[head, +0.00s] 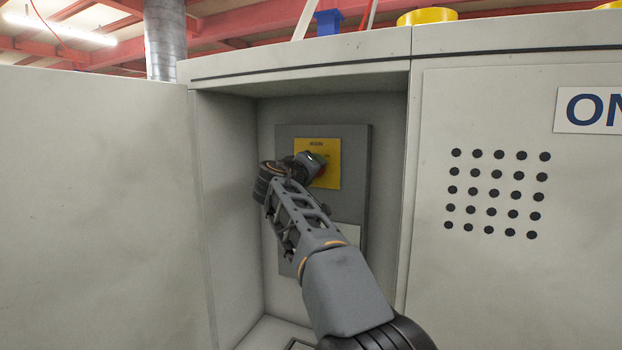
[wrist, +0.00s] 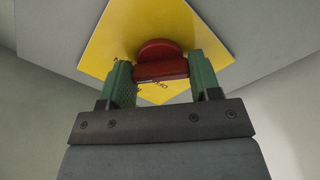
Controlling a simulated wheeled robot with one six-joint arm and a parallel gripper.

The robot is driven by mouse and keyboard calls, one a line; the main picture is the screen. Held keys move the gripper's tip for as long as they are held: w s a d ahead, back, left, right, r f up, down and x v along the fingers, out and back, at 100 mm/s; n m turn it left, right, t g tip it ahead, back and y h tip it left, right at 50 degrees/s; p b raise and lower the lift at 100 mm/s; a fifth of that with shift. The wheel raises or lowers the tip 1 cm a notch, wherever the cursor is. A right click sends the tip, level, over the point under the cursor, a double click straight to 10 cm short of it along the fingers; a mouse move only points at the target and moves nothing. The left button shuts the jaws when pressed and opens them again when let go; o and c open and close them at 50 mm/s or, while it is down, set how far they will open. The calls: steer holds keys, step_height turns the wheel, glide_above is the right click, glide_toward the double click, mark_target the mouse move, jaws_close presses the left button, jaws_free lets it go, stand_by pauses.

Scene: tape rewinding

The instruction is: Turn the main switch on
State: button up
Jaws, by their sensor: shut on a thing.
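The main switch is a red rotary knob on a yellow plate (head: 330,178) fixed to a grey panel inside an open cabinet. In the wrist view the red knob (wrist: 162,62) sits in the middle of the yellow plate (wrist: 107,38), which appears rotated like a diamond. My gripper (wrist: 160,75) has one green finger on each side of the knob and is shut on it. In the head view my gripper (head: 316,166) covers most of the knob. The knob's exact setting cannot be read, and lettering on the plate is partly hidden by the gripper.
The cabinet's side wall (head: 228,200) stands close to the left of my arm. A closed cabinet face with round holes and a sign (head: 592,110) is at the right. A large pale panel (head: 90,200) fills the left.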

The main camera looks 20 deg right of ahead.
steer(key=shift+m, duration=0.3)
stand_by(0.4)
steer(key=o, duration=0.9)
steer(key=b+v, duration=0.2)
steer(key=v, duration=1.2)
steer(key=shift+w, duration=0.1)
